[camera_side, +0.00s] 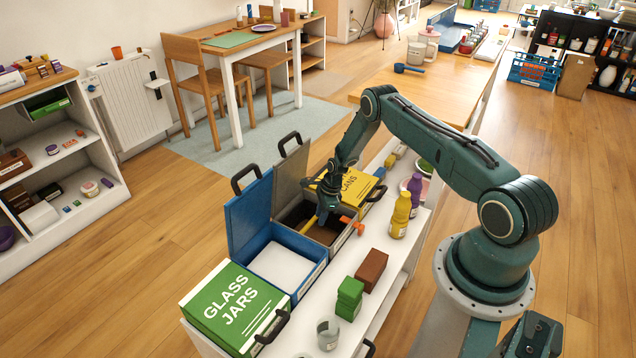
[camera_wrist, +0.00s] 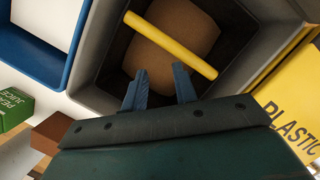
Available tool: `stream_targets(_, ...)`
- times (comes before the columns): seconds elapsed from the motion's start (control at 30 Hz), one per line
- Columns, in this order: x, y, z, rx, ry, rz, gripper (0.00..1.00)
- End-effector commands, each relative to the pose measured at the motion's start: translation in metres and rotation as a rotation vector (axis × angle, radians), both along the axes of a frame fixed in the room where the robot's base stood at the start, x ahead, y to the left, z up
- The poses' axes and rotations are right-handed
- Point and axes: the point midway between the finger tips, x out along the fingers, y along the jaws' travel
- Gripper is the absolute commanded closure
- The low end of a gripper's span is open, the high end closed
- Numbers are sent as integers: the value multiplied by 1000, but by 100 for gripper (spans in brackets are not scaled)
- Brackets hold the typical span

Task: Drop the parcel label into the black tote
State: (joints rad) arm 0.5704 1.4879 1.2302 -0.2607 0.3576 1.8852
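I cannot make out the parcel label in either view. The dark grey tote (camera_side: 337,241), taken here as the black tote, stands with its lid up between the blue bin and the yellow-lidded bin. In the wrist view its grey rim (camera_wrist: 92,75) surrounds a dark inside. A brown piece (camera_wrist: 160,62) like cardboard lies in it, and a yellow rod (camera_wrist: 185,49) shows across it; I cannot tell at what height. My gripper (camera_side: 323,220) points down over this tote. In the wrist view my gripper (camera_wrist: 160,70) has its fingers apart with nothing between them.
The blue bin (camera_side: 232,245) is open with white content. A green GLASS JARS lid (camera_side: 235,305) and yellow lid (camera_side: 350,187) flank the open bins. An orange item (camera_side: 352,223) is by the tote's edge.

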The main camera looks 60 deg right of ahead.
Motion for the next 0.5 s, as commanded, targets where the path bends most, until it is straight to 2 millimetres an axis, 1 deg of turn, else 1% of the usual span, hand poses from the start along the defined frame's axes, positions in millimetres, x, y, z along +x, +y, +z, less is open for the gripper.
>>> stream_targets(0.27, -3, -4, 19, -1, -1, 0, 72)
stream_targets(0.5, -8, -10, 50, -1, -3, -2, 72)
